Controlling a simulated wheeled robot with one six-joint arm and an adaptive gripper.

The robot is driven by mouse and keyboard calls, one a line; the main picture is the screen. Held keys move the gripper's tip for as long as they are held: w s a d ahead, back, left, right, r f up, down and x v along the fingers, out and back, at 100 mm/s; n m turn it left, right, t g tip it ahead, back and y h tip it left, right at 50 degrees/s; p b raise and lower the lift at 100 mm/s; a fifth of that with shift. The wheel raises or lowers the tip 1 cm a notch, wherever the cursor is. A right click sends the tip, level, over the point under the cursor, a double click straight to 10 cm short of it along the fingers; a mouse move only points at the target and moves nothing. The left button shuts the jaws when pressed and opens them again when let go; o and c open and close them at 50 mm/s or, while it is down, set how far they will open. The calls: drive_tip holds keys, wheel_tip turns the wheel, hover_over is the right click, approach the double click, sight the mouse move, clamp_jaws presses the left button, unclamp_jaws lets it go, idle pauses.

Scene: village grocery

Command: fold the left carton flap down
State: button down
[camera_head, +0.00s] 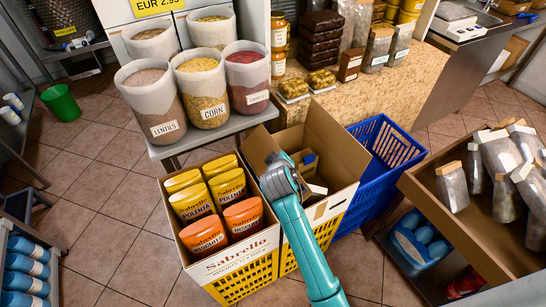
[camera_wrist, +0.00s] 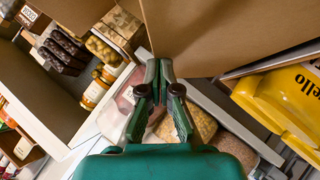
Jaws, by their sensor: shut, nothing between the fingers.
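The open brown carton (camera_head: 340,150) stands in the middle of the head view, between the Sabrello carton and a blue crate. Its left flap (camera_head: 258,148) stands raised along the Sabrello carton's side. My arm reaches over the carton's front and hides part of its opening. My gripper (camera_wrist: 158,68) is shut and empty in the wrist view. Its fingertips are close to a large brown cardboard panel (camera_wrist: 230,35); I cannot tell if they touch it. In the head view, the wrist covers the fingertips.
The Sabrello carton (camera_head: 226,264) with yellow and orange tubs is close on the left. The blue crate (camera_head: 388,150) stands right of the open carton. Grain bins (camera_head: 200,88) stand on a table behind.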

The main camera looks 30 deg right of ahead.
drive_tip(key=d+f+m+y, duration=0.3)
drive_tip(key=d+f+y, duration=0.1)
drive_tip(key=f, duration=0.3)
drive_tip(key=shift+d+g+y, duration=0.3)
drive_tip(key=shift+d+y, duration=0.05)
drive_tip(key=shift+y, duration=0.25)
drive_tip(key=shift+f, duration=0.25)
drive_tip(key=shift+a, duration=0.1)
